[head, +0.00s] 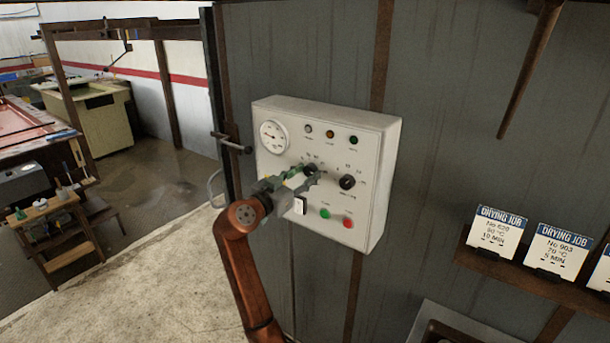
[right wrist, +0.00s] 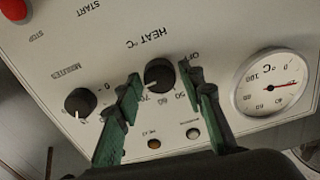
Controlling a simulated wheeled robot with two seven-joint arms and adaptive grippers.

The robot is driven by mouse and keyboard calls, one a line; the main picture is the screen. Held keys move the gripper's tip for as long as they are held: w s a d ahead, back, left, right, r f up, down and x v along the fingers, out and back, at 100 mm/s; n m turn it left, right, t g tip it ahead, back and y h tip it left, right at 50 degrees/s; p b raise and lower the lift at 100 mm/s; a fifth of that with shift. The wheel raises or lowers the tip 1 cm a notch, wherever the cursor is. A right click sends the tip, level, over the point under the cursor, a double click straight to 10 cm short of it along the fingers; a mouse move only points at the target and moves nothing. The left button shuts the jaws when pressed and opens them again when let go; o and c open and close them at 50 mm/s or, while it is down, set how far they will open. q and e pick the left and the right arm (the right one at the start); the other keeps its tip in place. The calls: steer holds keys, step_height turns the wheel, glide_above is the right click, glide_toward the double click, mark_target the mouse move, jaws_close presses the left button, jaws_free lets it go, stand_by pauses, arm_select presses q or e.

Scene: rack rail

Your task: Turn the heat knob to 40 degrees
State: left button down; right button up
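The heat knob (right wrist: 160,75) is a round black knob under the "HEAT °C" label on the white control panel (head: 375,150). In the head view the heat knob (head: 310,169) is partly hidden by my right gripper (head: 306,176). In the right wrist view my right gripper (right wrist: 162,76) is open, with one green finger on each side of the knob and gaps between them and it. A pale mark on the knob seems to point toward the 70 side of the scale; its exact reading is unclear. My left gripper is not in view.
The minutes knob (right wrist: 78,102) sits beside the heat knob. A round temperature gauge (right wrist: 275,83) is on the panel. Green (head: 325,212) and red (head: 348,222) buttons sit below the knobs. Drying job cards (head: 497,230) stand on a shelf at the right.

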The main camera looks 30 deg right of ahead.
steer(key=c, duration=0.8)
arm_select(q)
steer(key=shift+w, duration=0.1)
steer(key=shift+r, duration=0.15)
arm_select(e)
steer(key=shift+r+n+p, duration=0.2)
steer(key=shift+n+p, duration=0.95)
steer(key=shift+n, duration=0.05)
steer(key=n+p, duration=1.2)
steer(key=n, duration=0.1)
steer(key=shift+p, duration=0.4)
steer(key=n+p, duration=0.9)
steer(key=shift+p, duration=0.4)
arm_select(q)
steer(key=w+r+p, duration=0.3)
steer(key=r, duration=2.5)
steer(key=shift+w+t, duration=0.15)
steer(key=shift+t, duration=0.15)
arm_select(e)
steer(key=shift+f+n, duration=0.15)
steer(key=shift+n, duration=1.55)
